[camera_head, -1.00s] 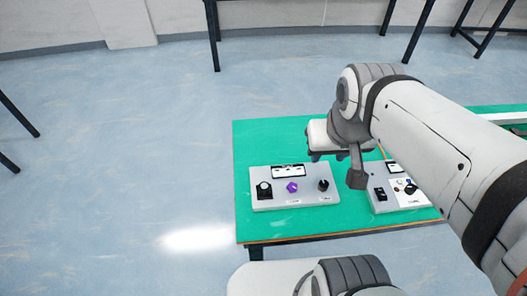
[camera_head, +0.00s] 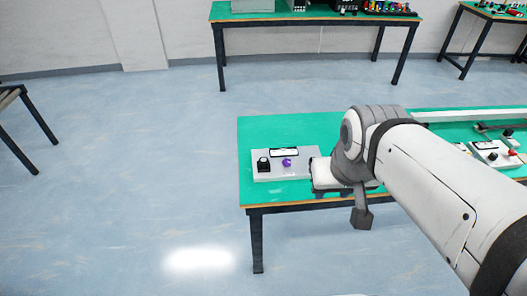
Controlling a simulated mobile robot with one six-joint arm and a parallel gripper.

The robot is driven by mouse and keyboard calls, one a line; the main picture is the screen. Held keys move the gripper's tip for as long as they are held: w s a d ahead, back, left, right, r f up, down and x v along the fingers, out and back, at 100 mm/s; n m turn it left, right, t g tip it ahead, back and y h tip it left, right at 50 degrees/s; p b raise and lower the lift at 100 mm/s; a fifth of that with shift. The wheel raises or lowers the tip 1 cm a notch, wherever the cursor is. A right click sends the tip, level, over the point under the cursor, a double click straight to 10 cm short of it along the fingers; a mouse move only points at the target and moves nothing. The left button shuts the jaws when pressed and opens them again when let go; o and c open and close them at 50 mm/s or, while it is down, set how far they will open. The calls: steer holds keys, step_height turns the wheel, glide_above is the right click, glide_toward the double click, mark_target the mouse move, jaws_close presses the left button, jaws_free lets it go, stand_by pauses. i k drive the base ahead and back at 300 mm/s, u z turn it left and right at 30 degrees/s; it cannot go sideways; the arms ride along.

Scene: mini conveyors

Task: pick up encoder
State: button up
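A grey panel (camera_head: 310,164) lies on the near green table. I cannot tell which part, if any, is the encoder. My arm comes in from the right, and its wrist covers the panel's right end. My gripper (camera_head: 335,186) is at the wrist's left side, by the table's front edge in the picture. Its fingers are too small and too hidden to tell open from shut, and I see nothing held.
The green table (camera_head: 257,130) is bare behind and left of the panel. More devices (camera_head: 490,152) with a red button stand at its right, beside a long pale rail (camera_head: 470,114). A back table (camera_head: 315,17) holds equipment. The floor at left is open.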

mark_target(264, 160)
steer(key=u, duration=0.6)
steer(key=i, duration=0.95)
